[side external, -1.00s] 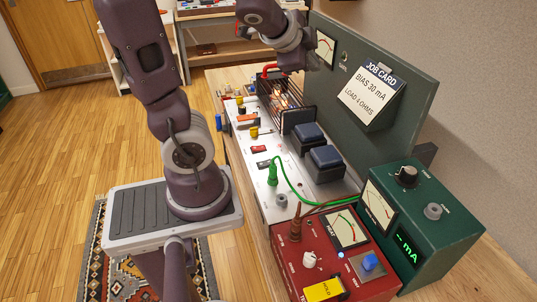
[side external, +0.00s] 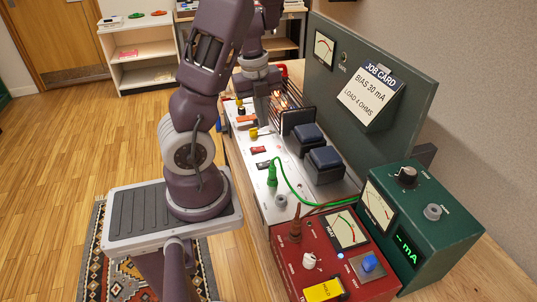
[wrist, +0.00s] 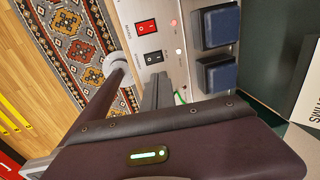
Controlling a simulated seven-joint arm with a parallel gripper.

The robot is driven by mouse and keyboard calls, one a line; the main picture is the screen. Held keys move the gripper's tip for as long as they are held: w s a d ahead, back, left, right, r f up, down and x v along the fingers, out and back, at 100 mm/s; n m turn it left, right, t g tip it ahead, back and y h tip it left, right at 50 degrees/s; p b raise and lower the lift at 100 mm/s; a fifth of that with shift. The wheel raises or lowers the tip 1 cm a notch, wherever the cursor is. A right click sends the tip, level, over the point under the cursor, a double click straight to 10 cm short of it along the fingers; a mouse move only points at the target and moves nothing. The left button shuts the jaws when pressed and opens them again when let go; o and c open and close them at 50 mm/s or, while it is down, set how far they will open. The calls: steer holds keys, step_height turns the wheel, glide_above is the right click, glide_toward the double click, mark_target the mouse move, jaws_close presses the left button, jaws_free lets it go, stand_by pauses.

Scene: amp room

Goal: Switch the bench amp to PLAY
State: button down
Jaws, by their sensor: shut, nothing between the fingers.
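The bench amp is a silver chassis (side external: 250,185) with glowing tubes (side external: 279,101) and two dark blue-topped transformers (side external: 323,161). Its front edge carries a red rocker switch (side external: 258,149) and a black rocker switch (side external: 264,164). My gripper (side external: 263,122) is shut and empty over the amp's far front part. In the wrist view its fingertips (wrist: 160,78) appear just below the black rocker; contact cannot be told.
A green meter box (side external: 425,205) stands at right. A green back panel with a job card (side external: 368,95) rises behind. Yellow and orange parts (side external: 246,118) sit near my gripper.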

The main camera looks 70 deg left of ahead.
mark_target(269, 162)
steer(key=f, duration=0.4)
steer(key=w+f, duration=0.1)
steer(key=f, duration=0.8)
steer(key=shift+w+f, duration=0.2)
steer(key=shift+w, duration=0.15)
steer(key=shift+f, duration=0.1)
steer(key=shift+s+r, duration=0.25)
steer(key=shift+s, duration=0.45)
step_height(269, 162, up, 14)
steer(key=w, duration=0.1)
steer(key=shift+w, duration=0.35)
